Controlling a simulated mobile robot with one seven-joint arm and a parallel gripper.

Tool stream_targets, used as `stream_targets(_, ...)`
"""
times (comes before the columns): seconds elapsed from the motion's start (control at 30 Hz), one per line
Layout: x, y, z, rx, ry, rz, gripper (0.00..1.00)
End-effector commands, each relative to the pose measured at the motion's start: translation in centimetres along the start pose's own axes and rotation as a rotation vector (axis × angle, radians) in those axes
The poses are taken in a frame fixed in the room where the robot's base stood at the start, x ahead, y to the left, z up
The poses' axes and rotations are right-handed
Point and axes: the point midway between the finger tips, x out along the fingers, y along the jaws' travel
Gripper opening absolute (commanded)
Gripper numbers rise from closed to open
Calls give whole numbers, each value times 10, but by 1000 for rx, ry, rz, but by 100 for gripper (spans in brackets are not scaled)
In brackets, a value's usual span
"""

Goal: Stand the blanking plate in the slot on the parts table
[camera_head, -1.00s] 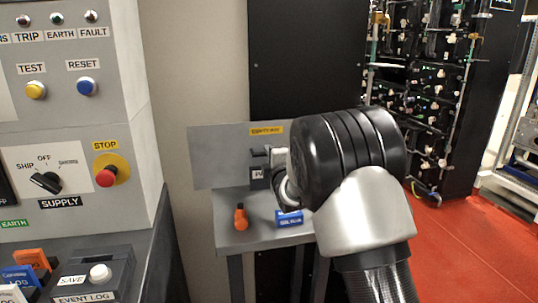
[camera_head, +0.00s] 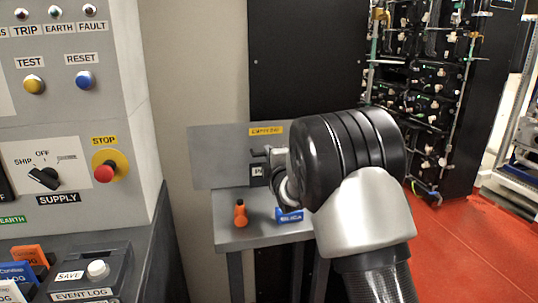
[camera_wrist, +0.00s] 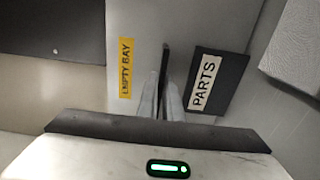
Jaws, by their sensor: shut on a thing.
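The grey blanking plate (camera_head: 215,158) stands upright at the back of the parts table (camera_head: 232,238). It carries a yellow EMPTY BAY label, also clear in the wrist view, where the plate (camera_wrist: 135,25) fills the middle. My gripper (camera_wrist: 165,98) is shut on a thin dark grip on the plate's face; in the head view my gripper (camera_head: 262,154) is partly hidden by my wrist. A black PARTS sign (camera_wrist: 213,82) is beside the fingers in the wrist view and low in front of the plate in the head view (camera_head: 257,173). The slot is hidden; I cannot tell whether the plate's lower edge is in it.
A grey control cabinet (camera_head: 120,60) is at left, a dark panel (camera_head: 305,60) behind, and a battery rack (camera_head: 425,100) at right. Red floor lies open at right.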

Motion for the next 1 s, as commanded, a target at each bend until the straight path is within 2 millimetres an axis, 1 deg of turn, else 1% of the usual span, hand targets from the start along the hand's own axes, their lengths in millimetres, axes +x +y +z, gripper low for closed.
stream_targets(0.03, 0, 3, 0, 0, 1, 8, 0)
stream_targets(0.47, 0, -1, 0, 0, 1, 8, 0)
stream_targets(0.5, 0, 0, 0, 0, 1, 8, 13)
stream_targets(0.6, 0, -1, 0, 0, 0, 6, 28)
stream_targets(0.87, 0, -3, 0, 0, 0, 2, 28)
stream_targets(0.9, 0, -8, 0, 0, 0, -6, 28)
stream_targets(1.0, -3, -6, 0, 0, 0, -4, 28)
